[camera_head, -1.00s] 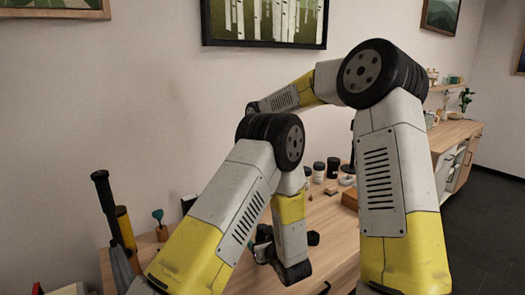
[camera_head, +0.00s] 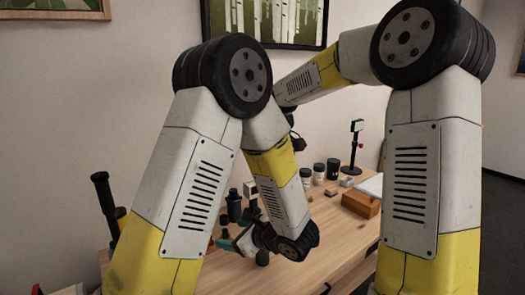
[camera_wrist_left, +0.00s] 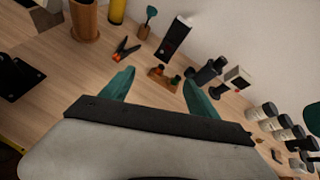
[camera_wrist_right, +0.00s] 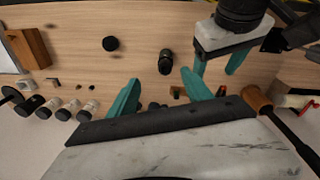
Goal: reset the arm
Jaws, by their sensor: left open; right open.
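My left gripper (camera_head: 228,243) is low over the left part of the wooden table (camera_head: 338,234) in the head view. Its teal fingers stand apart and empty in the left wrist view (camera_wrist_left: 158,84). My right gripper shows in the right wrist view (camera_wrist_right: 160,92), with its teal fingers apart and nothing between them. In the head view it is mostly hidden behind my arms. The right wrist view also shows my left gripper at the upper right, above the table.
Several lidded jars (camera_head: 319,173) stand along the table's back. A wooden block (camera_head: 360,203) and a black stand (camera_head: 353,150) are to their right. In the left wrist view, pliers (camera_wrist_left: 125,50) lie near a wooden cup (camera_wrist_left: 85,20). The front right tabletop looks clear.

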